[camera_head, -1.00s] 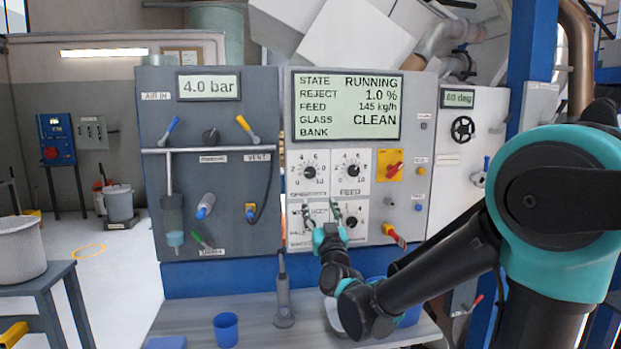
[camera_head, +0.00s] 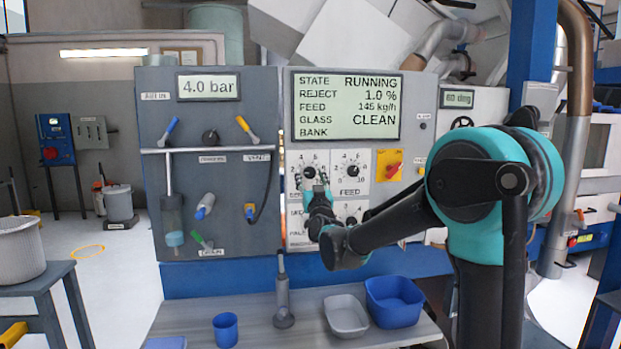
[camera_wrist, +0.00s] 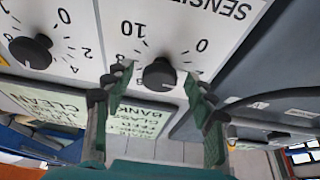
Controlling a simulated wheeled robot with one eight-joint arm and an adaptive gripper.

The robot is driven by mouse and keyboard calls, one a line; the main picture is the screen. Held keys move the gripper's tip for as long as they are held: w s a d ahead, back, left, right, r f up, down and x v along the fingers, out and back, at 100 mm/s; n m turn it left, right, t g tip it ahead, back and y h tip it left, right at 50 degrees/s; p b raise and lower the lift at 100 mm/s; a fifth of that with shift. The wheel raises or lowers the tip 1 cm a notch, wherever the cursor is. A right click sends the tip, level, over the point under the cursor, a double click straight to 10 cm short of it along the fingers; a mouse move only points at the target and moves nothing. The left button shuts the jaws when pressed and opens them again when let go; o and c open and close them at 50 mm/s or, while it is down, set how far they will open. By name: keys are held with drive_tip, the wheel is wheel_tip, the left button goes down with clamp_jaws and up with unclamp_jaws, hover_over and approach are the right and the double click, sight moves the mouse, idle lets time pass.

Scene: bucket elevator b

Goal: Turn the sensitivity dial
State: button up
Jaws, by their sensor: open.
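The sensitivity dial (camera_wrist: 159,74) is a round black knob on a white panel in the wrist view, with numbers around it and part of the word "SENSITIVITY" upside down. In the head view, the dial (camera_head: 309,172) is at the upper left of the dial group, partly hidden by my gripper. My gripper (camera_wrist: 157,80) is open, with one green-padded finger on each side of the dial. Gaps show between the pads and the knob. In the head view, my gripper (camera_head: 315,178) is in front of this dial, and I cannot tell its exact depth.
The feed dial (camera_head: 351,171) is close to the right; it also shows in the wrist view (camera_wrist: 30,53). A red and yellow switch (camera_head: 390,165) is further right. The display (camera_head: 346,108) is above. A grey tray (camera_head: 346,316) and blue bin (camera_head: 394,301) stand on the bench below.

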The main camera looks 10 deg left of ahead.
drive_tip(key=shift+c, duration=0.2)
drive_tip(key=c, duration=1.1)
drive_tip(key=shift+a+m, duration=0.1)
drive_tip(key=shift+m, duration=0.2)
drive_tip(key=m+h, duration=0.1)
drive_tip(key=m, duration=0.2)
drive_tip(key=m+h, duration=0.2)
drive_tip(key=shift+a+m, duration=0.15)
drive_tip(key=shift+m, duration=0.25)
drive_tip(key=shift+r+m+h, duration=0.1)
drive_tip(key=shift+m+h, duration=1.3)
drive_tip(key=shift+m, duration=1)
